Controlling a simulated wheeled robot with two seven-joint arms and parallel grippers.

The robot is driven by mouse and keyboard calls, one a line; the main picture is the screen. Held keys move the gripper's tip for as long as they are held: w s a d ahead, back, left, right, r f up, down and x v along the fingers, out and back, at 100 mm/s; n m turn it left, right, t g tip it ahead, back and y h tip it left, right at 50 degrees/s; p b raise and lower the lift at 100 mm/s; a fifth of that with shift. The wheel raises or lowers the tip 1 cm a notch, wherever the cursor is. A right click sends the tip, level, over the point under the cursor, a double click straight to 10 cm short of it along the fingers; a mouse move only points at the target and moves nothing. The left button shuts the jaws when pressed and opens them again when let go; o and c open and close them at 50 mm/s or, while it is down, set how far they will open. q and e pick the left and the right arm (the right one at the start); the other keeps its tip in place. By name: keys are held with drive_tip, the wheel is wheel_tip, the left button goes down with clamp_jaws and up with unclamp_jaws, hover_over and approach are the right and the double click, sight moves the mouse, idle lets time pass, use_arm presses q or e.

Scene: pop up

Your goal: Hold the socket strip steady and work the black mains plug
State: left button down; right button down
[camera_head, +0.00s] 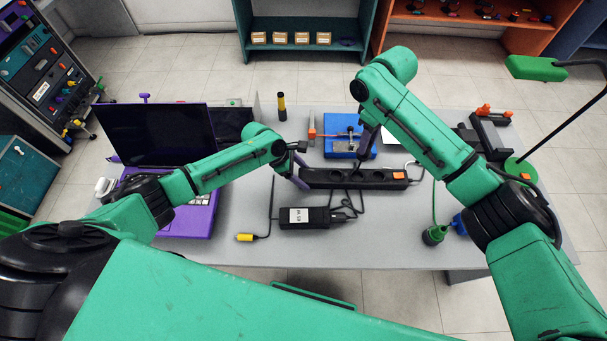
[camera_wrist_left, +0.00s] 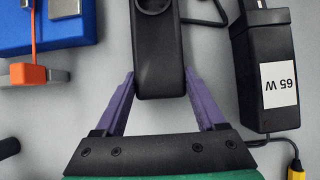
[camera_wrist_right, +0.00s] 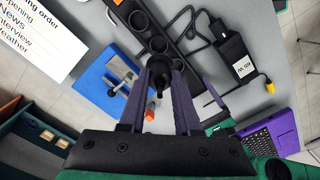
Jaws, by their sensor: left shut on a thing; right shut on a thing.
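The black socket strip (camera_head: 345,180) lies on the grey table, with several round sockets and an orange switch at its right end. My left gripper (camera_head: 301,171) is shut on the strip's left end; in the left wrist view its purple fingers flank the strip's end (camera_wrist_left: 159,60). My right gripper (camera_wrist_right: 163,66) is shut on the black mains plug (camera_wrist_right: 159,78), close over the strip. The right wrist view shows sockets beyond the plug. The plug's pins are hidden, so I cannot tell whether it is seated. In the head view the right fingers mostly hide the plug.
A 65 W power adapter (camera_head: 309,217) with a yellow-tipped cable (camera_head: 245,237) lies in front of the strip. A blue fixture (camera_head: 340,147) stands behind it. An open laptop (camera_head: 155,135) is at left. A green-and-black item (camera_head: 434,235) sits at right. The front middle table is clear.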

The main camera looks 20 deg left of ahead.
use_arm(q)
unclamp_jaws()
drive_tip(key=shift+s+f, duration=0.1)
drive_tip(key=shift+f, duration=0.05)
drive_tip(key=shift+a+r, duration=0.2)
drive_tip(key=v, duration=1.1)
drive_tip(key=shift+r, duration=0.25)
drive_tip(key=shift+a, duration=0.1)
